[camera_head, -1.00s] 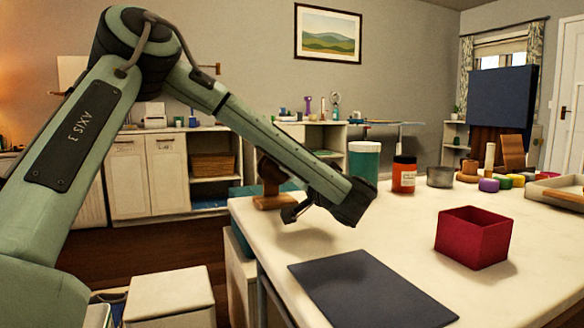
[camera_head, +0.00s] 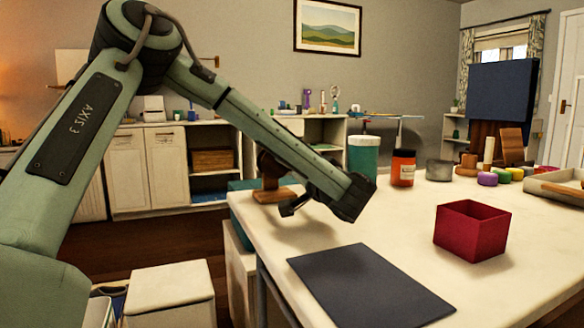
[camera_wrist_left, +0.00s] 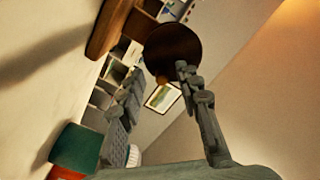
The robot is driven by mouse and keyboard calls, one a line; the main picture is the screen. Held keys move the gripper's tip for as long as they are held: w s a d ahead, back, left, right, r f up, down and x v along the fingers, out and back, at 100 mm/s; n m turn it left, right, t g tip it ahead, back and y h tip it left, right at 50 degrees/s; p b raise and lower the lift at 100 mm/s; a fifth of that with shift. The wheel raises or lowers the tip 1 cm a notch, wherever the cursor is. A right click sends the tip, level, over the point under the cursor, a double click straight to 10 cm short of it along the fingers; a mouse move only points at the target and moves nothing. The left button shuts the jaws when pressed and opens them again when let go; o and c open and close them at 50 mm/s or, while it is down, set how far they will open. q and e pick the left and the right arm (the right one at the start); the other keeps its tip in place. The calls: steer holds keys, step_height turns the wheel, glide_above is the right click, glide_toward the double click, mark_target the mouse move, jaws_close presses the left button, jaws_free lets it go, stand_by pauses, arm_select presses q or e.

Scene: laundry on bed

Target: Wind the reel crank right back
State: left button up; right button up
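The reel (camera_head: 268,166) is a dark brown round part on a lighter wooden base (camera_head: 277,195), at the far left corner of the white table. My left arm partly hides it in the head view. In the left wrist view the reel shows as a dark round disc (camera_wrist_left: 175,45) with a small orange-brown knob (camera_wrist_left: 162,79) at its lower edge. My left gripper (camera_wrist_left: 160,72) is open, with its two fingers apart and the knob appearing between their tips. I cannot tell whether a finger touches it. My right gripper is not in view.
A dark mat (camera_head: 370,288) lies at the table's front, with a red open box (camera_head: 472,232) to its right. The table between mat and box is clear.

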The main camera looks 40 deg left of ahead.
arm_select(q)
steer(key=v, duration=0.7)
steer(key=shift+s+d, duration=0.15)
steer(key=shift+d, duration=0.05)
stand_by(0.5)
